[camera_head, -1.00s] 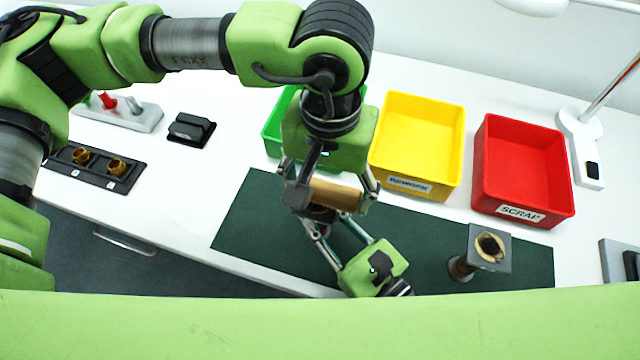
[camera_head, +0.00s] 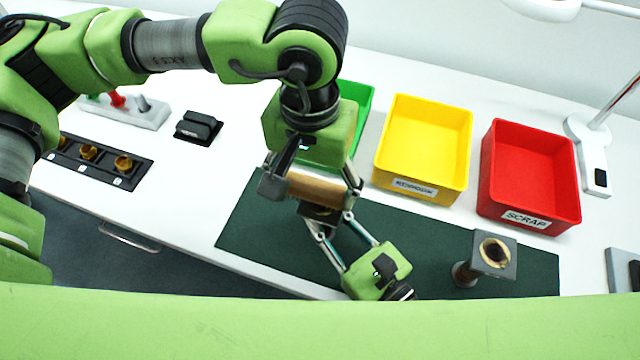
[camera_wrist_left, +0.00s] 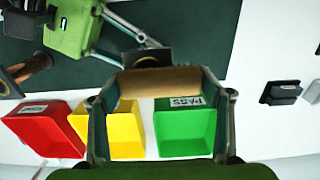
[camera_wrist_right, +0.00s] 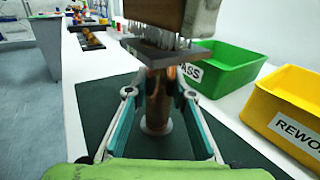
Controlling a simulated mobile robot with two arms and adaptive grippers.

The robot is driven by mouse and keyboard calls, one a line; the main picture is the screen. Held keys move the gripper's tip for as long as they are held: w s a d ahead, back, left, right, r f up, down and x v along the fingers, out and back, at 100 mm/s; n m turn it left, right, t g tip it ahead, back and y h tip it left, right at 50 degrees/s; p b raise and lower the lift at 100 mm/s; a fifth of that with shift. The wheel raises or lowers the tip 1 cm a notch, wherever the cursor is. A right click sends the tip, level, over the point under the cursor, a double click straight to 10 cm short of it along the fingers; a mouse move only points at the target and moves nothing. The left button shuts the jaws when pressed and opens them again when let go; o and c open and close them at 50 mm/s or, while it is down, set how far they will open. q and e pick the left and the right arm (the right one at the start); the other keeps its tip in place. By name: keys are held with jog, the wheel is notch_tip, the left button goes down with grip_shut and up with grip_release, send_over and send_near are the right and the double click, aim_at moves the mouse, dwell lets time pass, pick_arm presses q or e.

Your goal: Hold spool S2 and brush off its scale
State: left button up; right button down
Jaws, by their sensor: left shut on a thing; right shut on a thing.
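My left gripper (camera_head: 315,190) is shut on a wooden brush (camera_head: 322,185), a tan block with pale bristles pointing down. My right gripper (camera_head: 329,222) is shut on the brown shaft of a spool (camera_wrist_right: 157,100), taken as S2, and holds it upright over the mat. The spool's dark square top flange (camera_wrist_right: 170,52) lies right under the brush (camera_wrist_right: 168,15), and the bristles appear to touch it. In the left wrist view the flange (camera_wrist_left: 147,57) shows just beyond the brush (camera_wrist_left: 160,82). Scale on the flange cannot be made out.
A second spool (camera_head: 493,254) stands on the right of the green mat (camera_head: 420,232). Green (camera_head: 358,95), yellow REWORK (camera_head: 415,188) and red SCRAP (camera_head: 530,222) bins stand behind. A dark holder (camera_head: 135,172) with brass-coloured parts lies at left.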

aim_at(335, 192)
pick_arm(q)
jog(key=shift+s+d, duration=0.25)
jog(key=shift+d, duration=0.6)
jog(key=shift+s+d, duration=0.25)
jog(key=shift+d, duration=0.55)
jog(key=shift+w+a, duration=0.3)
jog(key=shift+a, duration=0.6)
jog(key=shift+w+a, duration=0.25)
jog(key=shift+a, duration=0.6)
dwell(2.7)
jog(key=shift+r, duration=0.1)
jog(key=shift+r, duration=3.5)
pick_arm(e)
jog(key=c, duration=1.7)
grip_release()
